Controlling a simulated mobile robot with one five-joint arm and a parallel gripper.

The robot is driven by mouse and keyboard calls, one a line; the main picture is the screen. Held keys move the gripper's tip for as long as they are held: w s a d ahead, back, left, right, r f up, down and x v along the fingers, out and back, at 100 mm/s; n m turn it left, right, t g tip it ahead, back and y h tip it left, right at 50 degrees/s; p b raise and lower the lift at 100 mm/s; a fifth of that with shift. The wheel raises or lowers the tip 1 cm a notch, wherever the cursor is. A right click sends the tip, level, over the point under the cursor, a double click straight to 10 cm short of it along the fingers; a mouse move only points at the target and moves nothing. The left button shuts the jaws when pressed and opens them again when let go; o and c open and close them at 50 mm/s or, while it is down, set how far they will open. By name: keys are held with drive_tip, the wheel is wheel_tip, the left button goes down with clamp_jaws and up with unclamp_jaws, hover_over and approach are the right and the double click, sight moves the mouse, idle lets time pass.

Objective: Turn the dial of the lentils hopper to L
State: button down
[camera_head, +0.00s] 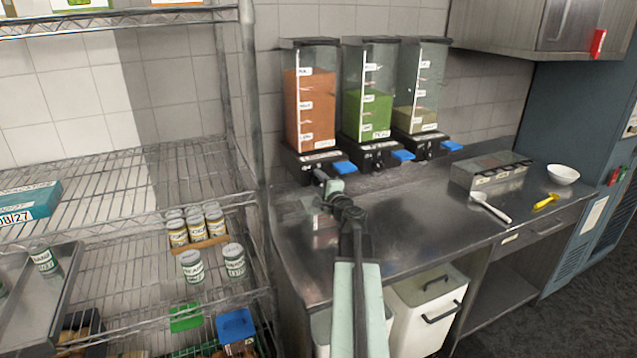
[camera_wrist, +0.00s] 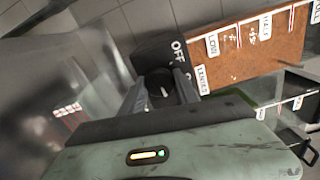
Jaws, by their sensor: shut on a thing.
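The lentils hopper (camera_head: 311,112) is the leftmost of three clear dispensers on the steel counter, filled with orange lentils. It also shows tilted in the wrist view (camera_wrist: 262,52). Its black dial (camera_wrist: 160,86) sits on the black base, beside white letters reading OFF and further marks partly hidden. A short white pointer line shows on the dial; which mark it points at I cannot tell. My gripper (camera_wrist: 160,92) is shut on the dial, one finger on each side. In the head view my gripper (camera_head: 322,178) meets the front of the hopper base and hides the dial.
A green-filled hopper (camera_head: 366,115) and an olive-filled one (camera_head: 417,120) stand close on the right. Blue tabs (camera_head: 345,168) jut from the bases. A metal box (camera_head: 490,172), white bowl (camera_head: 563,174) and utensils lie farther right. A wire shelf (camera_head: 120,190) stands left. The front counter is mostly clear.

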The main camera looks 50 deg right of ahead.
drive_tip(key=shift+f+m, duration=0.1)
drive_tip(key=shift+m, duration=0.6)
drive_tip(key=c, duration=0.9)
unclamp_jaws()
drive_tip(key=v, duration=0.8)
